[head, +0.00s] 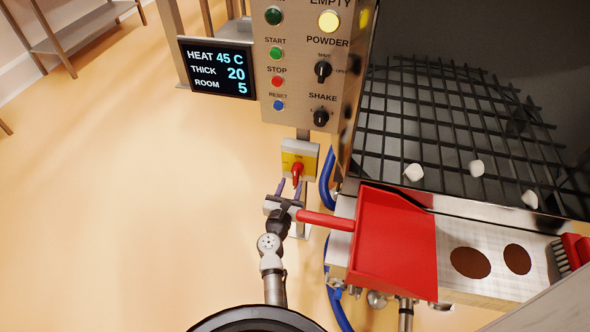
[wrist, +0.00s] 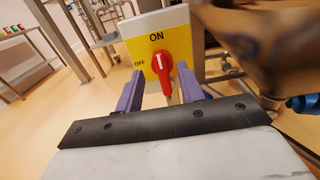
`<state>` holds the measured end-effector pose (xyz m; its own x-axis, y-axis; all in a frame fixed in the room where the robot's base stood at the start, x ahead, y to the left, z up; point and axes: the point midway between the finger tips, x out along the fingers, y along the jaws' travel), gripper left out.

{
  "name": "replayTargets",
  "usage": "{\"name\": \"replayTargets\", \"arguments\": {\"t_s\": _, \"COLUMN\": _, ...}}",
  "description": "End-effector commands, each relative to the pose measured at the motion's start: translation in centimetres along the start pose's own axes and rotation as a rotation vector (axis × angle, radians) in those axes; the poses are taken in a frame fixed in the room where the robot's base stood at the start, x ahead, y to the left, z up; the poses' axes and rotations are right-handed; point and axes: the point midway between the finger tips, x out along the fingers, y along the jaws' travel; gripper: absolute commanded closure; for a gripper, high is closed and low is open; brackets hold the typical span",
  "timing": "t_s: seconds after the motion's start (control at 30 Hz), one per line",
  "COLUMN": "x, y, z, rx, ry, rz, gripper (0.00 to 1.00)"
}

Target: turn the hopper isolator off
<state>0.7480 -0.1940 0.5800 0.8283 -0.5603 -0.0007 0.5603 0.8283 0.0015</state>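The hopper isolator is a yellow plate (head: 299,157) with a red rotary handle (head: 297,174), mounted below the control panel. In the wrist view the red handle (wrist: 160,71) stands upright, its white mark pointing up at ON; OFF is printed to the left. My gripper (head: 289,188) is just below and in front of the isolator, pointing at it. Its two purple fingers are spread apart, with the handle's lower end showing between them in the wrist view. The gripper holds nothing. Whether a finger touches the handle, I cannot tell.
A red dustpan (head: 393,250) lies on the ledge right of my gripper, its handle reaching close to my wrist. The control panel (head: 300,75) with buttons and knobs is above. A blue hose (head: 327,180) hangs right of the isolator. Open floor lies left.

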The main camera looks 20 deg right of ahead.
Motion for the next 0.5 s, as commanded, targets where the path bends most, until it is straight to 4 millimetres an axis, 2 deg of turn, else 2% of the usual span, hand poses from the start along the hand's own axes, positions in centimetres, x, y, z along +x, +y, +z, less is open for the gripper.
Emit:
{"name": "replayTargets", "arguments": {"t_s": 0.03, "x": 1.2, "y": 0.0, "z": 0.2, "rx": 0.0, "ry": -0.002, "rz": -0.002, "gripper": 0.62}}
{"name": "replayTargets", "arguments": {"t_s": 0.2, "x": 4.2, "y": 0.0, "z": 0.1, "rx": 0.0, "ry": -0.001, "rz": -0.001, "gripper": 0.62}}
{"name": "replayTargets", "arguments": {"t_s": 0.3, "x": 5.4, "y": 0.0, "z": 0.0, "rx": -0.001, "ry": -0.001, "rz": -0.001, "gripper": 0.62}}
{"name": "replayTargets", "arguments": {"t_s": 0.5, "x": 6.7, "y": 0.0, "z": 0.0, "rx": -0.001, "ry": -0.001, "rz": 0.001, "gripper": 0.62}}
